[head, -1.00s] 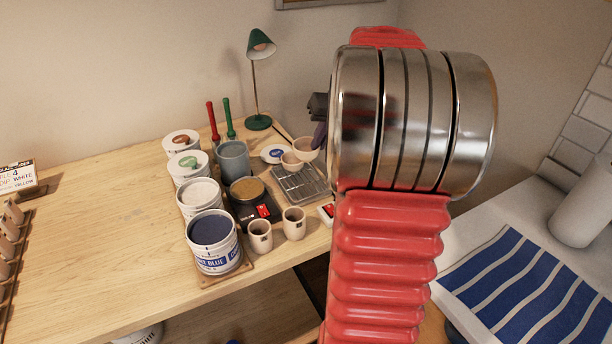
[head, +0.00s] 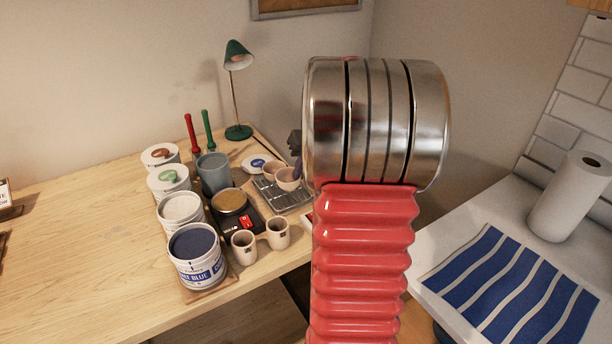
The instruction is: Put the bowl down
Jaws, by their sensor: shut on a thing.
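A small pale pinkish bowl (head: 289,180) is held by my gripper (head: 297,165) over the grey wire rack (head: 292,202) on the wooden table. My gripper shows only as a dark sliver with a purplish finger at the left edge of my arm, and the finger meets the bowl's right side. The rest of the gripper is hidden behind my arm. I cannot tell whether the bowl touches the rack. A second similar bowl (head: 271,172) sits close behind it to the left.
Two beige cups (head: 245,246), a black scale (head: 243,222) with a brown-filled dish and several paint tubs (head: 197,257) stand left of the rack. A green lamp (head: 238,90) is behind. A striped cloth (head: 512,285) and paper roll (head: 568,198) are at right.

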